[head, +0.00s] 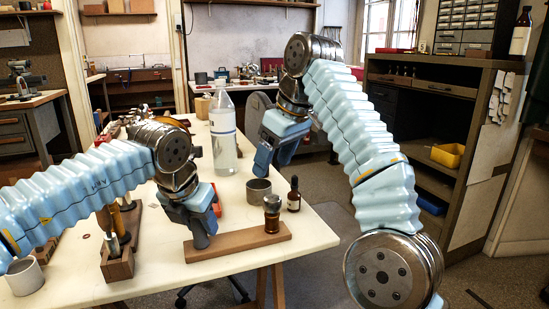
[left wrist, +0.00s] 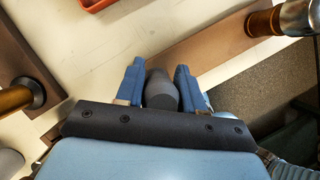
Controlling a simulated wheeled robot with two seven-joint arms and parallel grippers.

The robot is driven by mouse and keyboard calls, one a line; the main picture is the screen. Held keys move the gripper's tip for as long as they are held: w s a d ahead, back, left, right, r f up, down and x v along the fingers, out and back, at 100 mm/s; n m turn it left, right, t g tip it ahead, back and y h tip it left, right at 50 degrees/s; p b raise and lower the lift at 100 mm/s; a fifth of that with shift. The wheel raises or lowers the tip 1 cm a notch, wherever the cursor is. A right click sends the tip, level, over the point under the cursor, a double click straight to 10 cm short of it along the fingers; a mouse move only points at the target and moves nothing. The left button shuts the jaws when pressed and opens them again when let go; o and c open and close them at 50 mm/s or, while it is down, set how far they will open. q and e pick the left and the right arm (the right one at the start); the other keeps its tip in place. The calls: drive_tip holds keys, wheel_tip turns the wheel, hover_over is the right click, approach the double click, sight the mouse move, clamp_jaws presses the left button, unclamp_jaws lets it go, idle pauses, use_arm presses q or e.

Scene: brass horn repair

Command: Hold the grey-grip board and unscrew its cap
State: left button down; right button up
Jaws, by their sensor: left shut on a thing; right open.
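The brown wooden board (head: 240,243) lies near the table's front edge. Its grey grip (left wrist: 161,90) stands between the blue fingers of my left gripper (left wrist: 160,78), which is shut on it; in the head view this gripper (head: 200,220) partly hides the grip. At the board's right end stands an amber-brown piece with a metallic cap (head: 272,203); the cap also shows at the top right of the left wrist view (left wrist: 299,17). My right gripper (head: 274,155) is open and empty, in the air above and behind the cap, apart from it.
A grey metal cup (head: 258,190) and a dark dropper bottle (head: 294,195) stand close behind the cap. A tall clear bottle (head: 223,138) stands further back. A wooden tool rack (head: 117,262) is left of the board. The table's right edge is near.

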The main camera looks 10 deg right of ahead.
use_arm(q)
drive_tip(key=c, duration=0.6)
unclamp_jaws()
drive_tip(key=shift+r, duration=0.1)
